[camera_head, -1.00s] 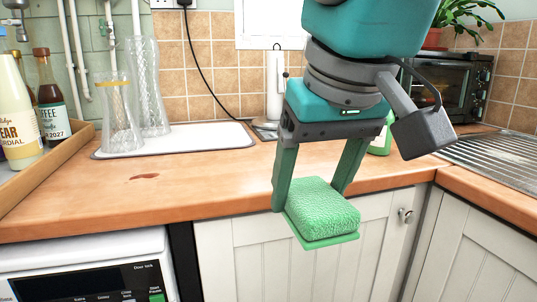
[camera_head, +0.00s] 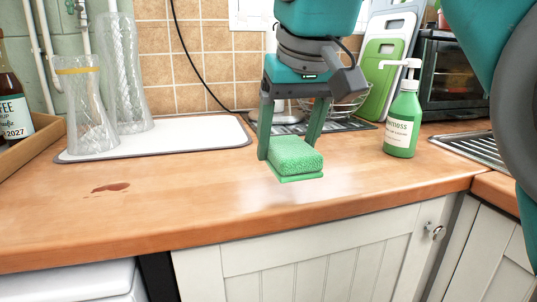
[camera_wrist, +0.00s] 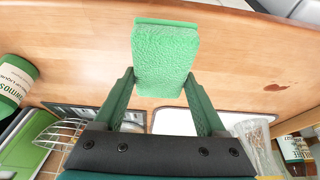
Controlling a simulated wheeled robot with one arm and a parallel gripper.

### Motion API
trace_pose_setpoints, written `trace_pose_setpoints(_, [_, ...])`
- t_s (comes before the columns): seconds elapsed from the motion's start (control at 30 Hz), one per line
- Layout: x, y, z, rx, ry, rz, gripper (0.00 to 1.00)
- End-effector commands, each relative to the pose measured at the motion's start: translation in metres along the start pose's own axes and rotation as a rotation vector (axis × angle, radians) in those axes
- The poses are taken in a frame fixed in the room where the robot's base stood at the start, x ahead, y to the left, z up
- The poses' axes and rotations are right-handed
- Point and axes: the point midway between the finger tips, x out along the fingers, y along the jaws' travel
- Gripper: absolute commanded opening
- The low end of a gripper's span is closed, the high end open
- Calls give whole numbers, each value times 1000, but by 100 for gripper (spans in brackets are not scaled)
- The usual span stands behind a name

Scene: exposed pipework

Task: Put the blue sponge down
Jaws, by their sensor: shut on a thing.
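The sponge (camera_head: 297,155) in view is green, not blue, with a textured top and a flatter, darker green layer underneath. My gripper (camera_head: 287,147) is shut on it, with one finger on each side. The sponge is roughly level over the wooden worktop (camera_head: 330,205). It seems to hover a little above the wood, though the gap is hard to judge. In the wrist view the sponge (camera_wrist: 165,58) sits between the two fingertips, over the wood. No blue sponge shows.
A brown stain (camera_head: 111,188) marks the worktop at left. Two glass vases (camera_head: 88,115) stand on a white mat (camera_head: 195,138). The worktop's front middle is clear.

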Motion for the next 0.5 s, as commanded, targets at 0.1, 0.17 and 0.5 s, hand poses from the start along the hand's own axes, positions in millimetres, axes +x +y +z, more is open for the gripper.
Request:
trace_pose_setpoints(0.1, [12, 2, -24, 0, -3, -1, 13])
trace_pose_setpoints(0.17, [17, 3, -34, 0, -1, -1, 13])
trace_pose_setpoints(0.5, [31, 6, -56, -1, -2, -1, 13])
